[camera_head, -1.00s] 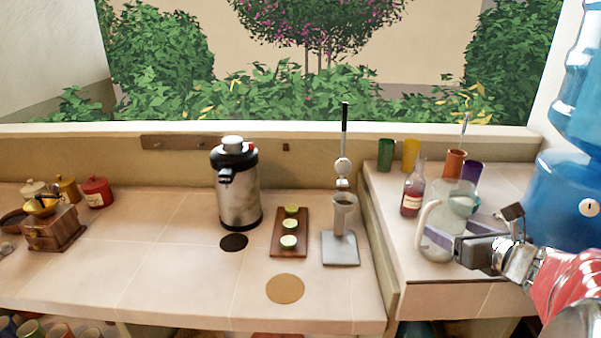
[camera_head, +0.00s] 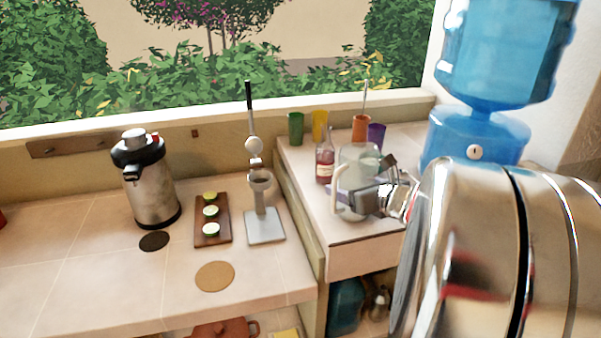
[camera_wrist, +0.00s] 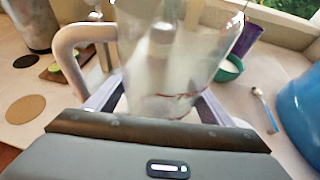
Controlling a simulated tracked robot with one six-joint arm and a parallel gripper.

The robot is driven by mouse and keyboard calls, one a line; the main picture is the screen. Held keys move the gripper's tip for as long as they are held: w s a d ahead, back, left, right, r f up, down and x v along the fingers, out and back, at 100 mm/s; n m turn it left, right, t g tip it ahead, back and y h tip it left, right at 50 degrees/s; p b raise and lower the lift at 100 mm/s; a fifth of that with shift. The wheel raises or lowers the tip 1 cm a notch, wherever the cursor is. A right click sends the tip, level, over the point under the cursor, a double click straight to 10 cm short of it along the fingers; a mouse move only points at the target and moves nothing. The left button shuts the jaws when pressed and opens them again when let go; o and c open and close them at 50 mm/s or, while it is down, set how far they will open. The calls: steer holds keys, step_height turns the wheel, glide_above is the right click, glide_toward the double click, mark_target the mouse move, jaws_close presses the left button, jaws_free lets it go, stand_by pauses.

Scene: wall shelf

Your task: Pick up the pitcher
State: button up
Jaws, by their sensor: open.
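The clear glass pitcher (camera_head: 357,160) with a pale handle stands upright on the raised tiled counter at the right. In the wrist view the pitcher (camera_wrist: 165,65) fills the upper middle, with its handle at the left. My gripper (camera_head: 347,192) is open, its lilac fingers on either side of the lower pitcher body. The fingers also show in the wrist view (camera_wrist: 158,102), one to each side of the glass. I cannot tell whether they touch it. The pitcher's base is partly hidden by my gripper.
A red bottle (camera_head: 325,165) stands close behind the pitcher at left. Green (camera_head: 296,128), yellow (camera_head: 319,124), orange (camera_head: 360,128) and purple (camera_head: 376,136) cups stand behind. A blue water dispenser (camera_head: 470,140) is at right. A metal juice press (camera_head: 262,205) stands on the lower counter.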

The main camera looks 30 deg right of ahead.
mark_target(350, 150)
steer(key=shift+x, duration=0.95)
steer(key=shift+c, duration=0.6)
steer(key=c, duration=0.9)
steer(key=shift+o, duration=0.2)
steer(key=shift+r, duration=0.25)
steer(key=shift+r, duration=4.75)
steer(key=shift+s, duration=0.2)
